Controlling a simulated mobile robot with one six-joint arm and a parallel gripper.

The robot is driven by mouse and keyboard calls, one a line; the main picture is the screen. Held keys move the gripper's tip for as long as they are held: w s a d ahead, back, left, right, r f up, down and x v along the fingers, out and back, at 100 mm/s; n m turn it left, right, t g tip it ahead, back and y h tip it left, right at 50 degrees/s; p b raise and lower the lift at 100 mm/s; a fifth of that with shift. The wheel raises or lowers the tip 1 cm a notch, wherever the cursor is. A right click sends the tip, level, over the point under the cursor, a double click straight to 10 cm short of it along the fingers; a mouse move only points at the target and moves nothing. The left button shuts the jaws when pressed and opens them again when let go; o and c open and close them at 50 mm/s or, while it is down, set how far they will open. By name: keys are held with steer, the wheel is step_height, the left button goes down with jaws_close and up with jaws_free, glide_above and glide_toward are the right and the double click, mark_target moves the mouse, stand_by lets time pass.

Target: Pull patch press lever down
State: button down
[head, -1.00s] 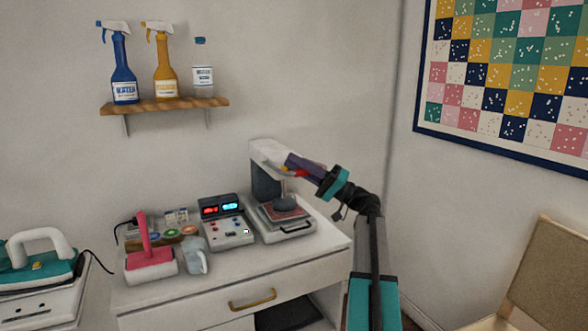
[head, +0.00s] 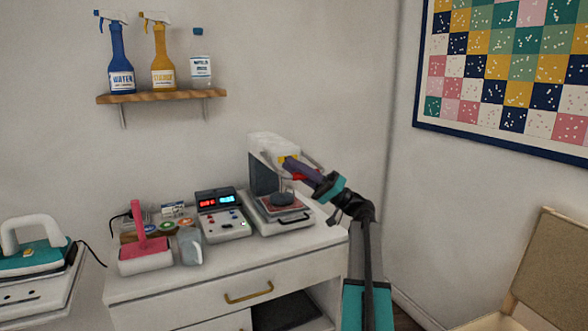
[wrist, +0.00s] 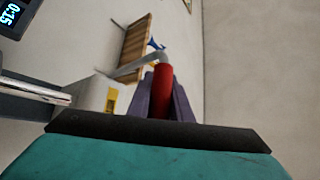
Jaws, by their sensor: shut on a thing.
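The patch press (head: 263,178) stands at the right end of the white cabinet, with a pale top arm, a dark column and a round dark pressing head (head: 283,198) over a reddish patch on its bed. The head looks very close to the patch; I cannot tell if they touch. The lever's red handle (wrist: 163,90) sits between my gripper's purple fingers in the wrist view, joined to a grey bar. In the head view my gripper (head: 297,169) is at the right side of the press top, shut on the handle and partly hiding the lever.
A control box (head: 222,217) with red and blue displays stands left of the press. Further left are a pink-handled tool (head: 146,253), a clear jug (head: 190,246) and spools. A teal iron (head: 33,252) is at far left. A chair (head: 548,265) stands at right.

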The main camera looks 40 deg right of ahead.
steer(key=shift+s, duration=0.25)
steer(key=c, duration=1.6)
jaws_free()
steer(key=shift+s+r, duration=0.15)
steer(key=v, duration=1.3)
steer(key=shift+s+d+f, duration=0.15)
steer(key=shift+d+f, duration=0.1)
steer(key=shift+d, duration=0.05)
steer(key=shift+s, duration=0.1)
